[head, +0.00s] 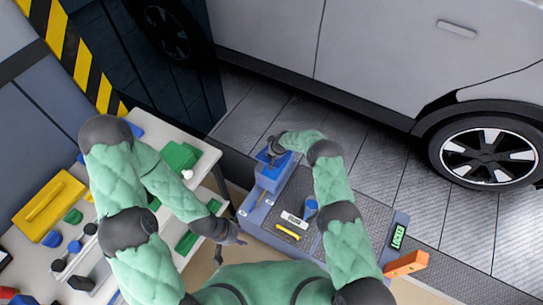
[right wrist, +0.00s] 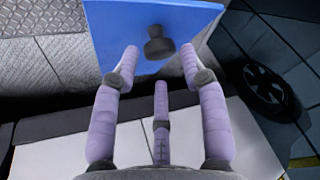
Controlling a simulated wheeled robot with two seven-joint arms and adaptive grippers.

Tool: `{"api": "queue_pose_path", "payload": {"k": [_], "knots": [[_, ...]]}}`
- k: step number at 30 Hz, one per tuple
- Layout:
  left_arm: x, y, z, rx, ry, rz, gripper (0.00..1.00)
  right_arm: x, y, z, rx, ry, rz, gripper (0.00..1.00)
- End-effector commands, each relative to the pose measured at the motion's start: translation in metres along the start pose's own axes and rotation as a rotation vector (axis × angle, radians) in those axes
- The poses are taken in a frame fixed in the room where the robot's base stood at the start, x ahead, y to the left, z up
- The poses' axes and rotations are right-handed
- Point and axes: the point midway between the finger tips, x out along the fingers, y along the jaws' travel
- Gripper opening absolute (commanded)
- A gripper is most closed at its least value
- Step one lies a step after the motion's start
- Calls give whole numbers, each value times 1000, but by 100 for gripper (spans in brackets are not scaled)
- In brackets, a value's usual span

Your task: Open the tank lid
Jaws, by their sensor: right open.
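The blue tank (head: 272,178) stands at the far left end of the grey work surface. The lid's edge cannot be made out. My right gripper (head: 276,149) is over the tank's top and hides the knob in the head view. In the right wrist view its fingers (right wrist: 159,62) are spread, empty, on either side of the knob, apparently not touching it. My left gripper (head: 230,240) hangs empty beside the left bench, fingers apart.
A blue cup (head: 310,206), a white label (head: 293,219) and a yellow tool (head: 287,232) lie on the work surface. An orange block (head: 405,264) is at its right end. A cluttered bench (head: 207,160) stands left. A silver car (head: 370,60) is behind.

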Motion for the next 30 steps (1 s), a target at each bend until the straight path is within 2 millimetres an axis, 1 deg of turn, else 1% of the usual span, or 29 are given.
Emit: {"api": "queue_pose_path", "payload": {"k": [1,7,12,20,21,22,25,30], "knots": [[5,-2,0,0,0,0,40,9,0,2,-1,0,0,44],[13,-5,0,0,0,0,40,26,0,1,0,1,0,44],[15,-5,-1,0,0,0,40,31,0,0,-2,0,0,44],[15,-5,-1,0,0,0,40,31,0,0,-1,0,0,44],[15,-5,-1,0,0,0,40,31,0,0,-1,0,0,38],[15,-5,-1,0,0,0,40,31,0,0,-1,0,0,29],[15,-5,-1,0,0,0,40,31,0,0,-1,0,0,1],[15,-5,-1,0,0,0,40,31,0,-1,-1,2,0,0]]}}
